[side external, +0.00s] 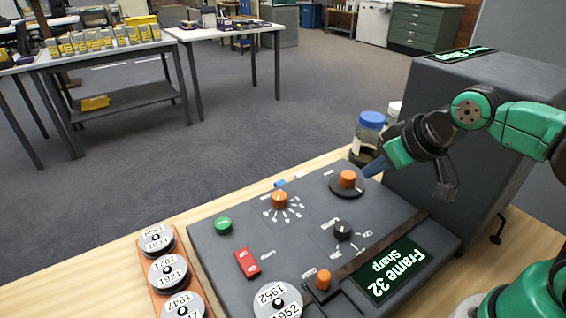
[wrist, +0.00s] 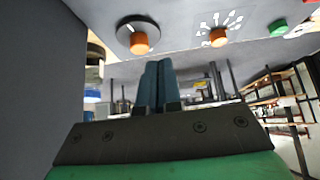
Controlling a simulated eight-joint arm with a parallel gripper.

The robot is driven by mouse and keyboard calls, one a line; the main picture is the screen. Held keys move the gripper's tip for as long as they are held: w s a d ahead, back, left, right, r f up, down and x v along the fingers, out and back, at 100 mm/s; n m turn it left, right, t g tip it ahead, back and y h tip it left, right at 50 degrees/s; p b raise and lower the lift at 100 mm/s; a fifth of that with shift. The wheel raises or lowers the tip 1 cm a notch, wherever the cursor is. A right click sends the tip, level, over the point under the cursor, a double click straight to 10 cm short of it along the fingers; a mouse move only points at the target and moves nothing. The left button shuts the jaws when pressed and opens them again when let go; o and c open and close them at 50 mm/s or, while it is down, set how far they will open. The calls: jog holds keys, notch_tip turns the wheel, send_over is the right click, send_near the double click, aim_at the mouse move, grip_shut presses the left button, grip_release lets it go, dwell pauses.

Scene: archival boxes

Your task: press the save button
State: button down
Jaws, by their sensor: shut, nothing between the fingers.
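A round green button (side external: 223,224) sits near the left edge of the dark grey control panel (side external: 308,235); its lettering is too small to read. It also shows at the upper right of the wrist view (wrist: 279,26). I cannot tell for sure that it is the save button. My gripper (side external: 373,167) is shut and empty, its blue fingers together at the panel's back right, close to the orange knob on a black disc (side external: 347,179). In the wrist view the fingertips (wrist: 159,63) are just below that knob (wrist: 139,43); contact cannot be told.
The panel also has a second orange knob (side external: 279,199), a red rocker switch (side external: 247,264), a black knob (side external: 342,230) and a screen reading "Frame 32 Sharp" (side external: 393,270). Labelled reels (side external: 167,270) lie at left.

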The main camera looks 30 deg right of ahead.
notch_tip(320, 180, up, 3)
jog(key=n+t+y, duration=0.2)
jog(key=n, duration=0.9)
send_over(227, 225)
jog(key=shift+f, duration=0.1)
jog(key=shift+f, duration=0.1)
jog(key=shift+f, duration=4.35)
jog(key=shift+f, duration=0.15)
jog(key=shift+f, duration=0.25)
